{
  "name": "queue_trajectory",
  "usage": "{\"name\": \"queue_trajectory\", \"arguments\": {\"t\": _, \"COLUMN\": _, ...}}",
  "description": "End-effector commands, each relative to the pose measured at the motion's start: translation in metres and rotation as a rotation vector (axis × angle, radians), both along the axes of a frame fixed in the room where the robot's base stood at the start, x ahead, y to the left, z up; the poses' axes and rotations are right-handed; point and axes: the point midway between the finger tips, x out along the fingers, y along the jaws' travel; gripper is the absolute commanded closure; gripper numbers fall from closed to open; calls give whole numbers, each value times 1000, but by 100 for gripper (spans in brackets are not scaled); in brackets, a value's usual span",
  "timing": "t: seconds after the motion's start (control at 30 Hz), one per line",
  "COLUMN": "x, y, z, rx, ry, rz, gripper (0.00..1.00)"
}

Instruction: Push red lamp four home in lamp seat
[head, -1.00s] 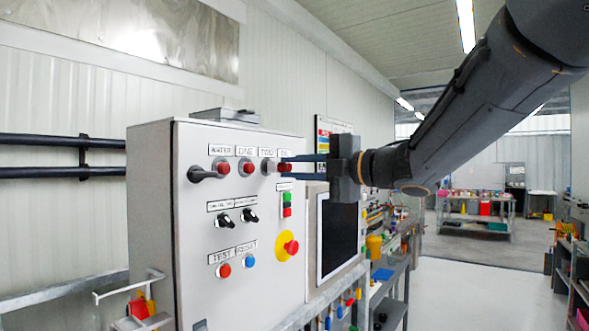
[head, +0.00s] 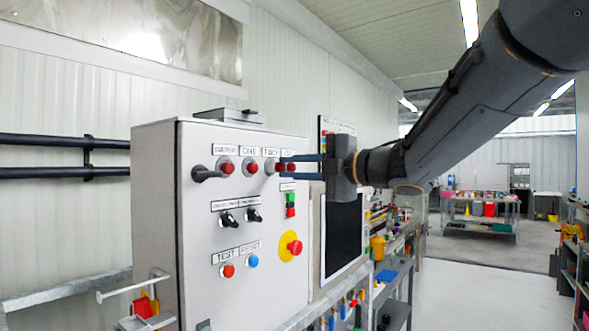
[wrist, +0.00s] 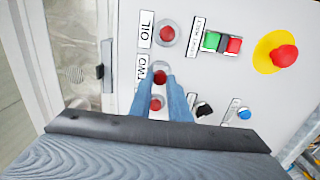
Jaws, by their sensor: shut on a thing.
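The control panel (head: 262,232) has a row of red lamps in silver rings along its top. My gripper (head: 281,167) comes in from the right with its two blue fingers shut on a red lamp (head: 280,167). A silver lamp seat (head: 269,167) under the label TWO is just left of the held lamp. In the wrist view, the held lamp (wrist: 159,77) is at the fingertips beside that label. The fingers partly hide its seat, so I cannot tell how deep the lamp sits.
The OIL lamp (wrist: 167,33) sits close beside the held lamp. Another red lamp (wrist: 155,103) shows between the fingers. A black handle (head: 207,174), a red emergency button (head: 294,247) and a green-red switch (head: 290,205) also stick out from the panel.

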Motion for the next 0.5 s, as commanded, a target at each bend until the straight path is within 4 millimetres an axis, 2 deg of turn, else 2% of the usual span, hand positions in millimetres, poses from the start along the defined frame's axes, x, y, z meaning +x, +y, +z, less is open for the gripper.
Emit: {"name": "queue_trajectory", "arguments": {"t": 0.5, "x": 7, "y": 10, "z": 0, "rx": -1, "ry": -1, "rz": 1, "gripper": 100}}
